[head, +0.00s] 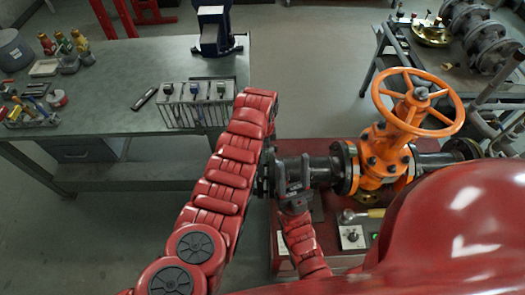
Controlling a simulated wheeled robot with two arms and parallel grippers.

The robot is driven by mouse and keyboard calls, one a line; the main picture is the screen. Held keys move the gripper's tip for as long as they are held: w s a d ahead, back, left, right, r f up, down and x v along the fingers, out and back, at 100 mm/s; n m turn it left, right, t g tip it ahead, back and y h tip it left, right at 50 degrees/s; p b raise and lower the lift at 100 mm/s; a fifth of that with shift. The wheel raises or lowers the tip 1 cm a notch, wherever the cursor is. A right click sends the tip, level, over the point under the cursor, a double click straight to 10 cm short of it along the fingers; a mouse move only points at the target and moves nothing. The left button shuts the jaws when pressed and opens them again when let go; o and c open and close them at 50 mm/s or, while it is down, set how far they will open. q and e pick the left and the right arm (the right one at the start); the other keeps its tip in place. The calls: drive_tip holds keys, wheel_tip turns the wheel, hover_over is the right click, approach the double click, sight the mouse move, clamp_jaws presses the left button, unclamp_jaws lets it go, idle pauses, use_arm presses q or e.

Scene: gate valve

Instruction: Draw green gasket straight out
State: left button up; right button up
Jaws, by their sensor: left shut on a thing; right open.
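I cannot make out a green gasket. My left arm crosses the middle of the head view and hides most of my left gripper (264,176); only dark parts show at the arm's right edge, by the left end of the dark pipe (323,170). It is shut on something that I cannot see. My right gripper (292,178) is dark grey and open, in front of the pipe's left part; I cannot tell whether it touches. The pipe leads right through a flange (346,168) to the orange gate valve (390,155) with its handwheel (418,103).
A grey workbench (105,105) at left holds tools, bottles and a rack (195,104). A blue vise (213,30) stands at its far edge. Metal parts (485,35) lie on the right-hand table.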

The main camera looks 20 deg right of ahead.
use_arm(q)
drive_tip(key=shift+r+p, duration=1)
drive_tip(key=shift+r, duration=0.6)
clamp_jaws()
wheel_tip(320, 180, up, 2)
drive_tip(key=shift+r+p, duration=0.25)
drive_tip(key=shift+p, duration=0.2)
wheel_tip(320, 180, up, 12)
drive_tip(key=p, duration=0.4)
drive_tip(key=shift+p, duration=0.35)
drive_tip(key=shift+s+f, duration=0.1)
drive_tip(key=shift+f, duration=0.1)
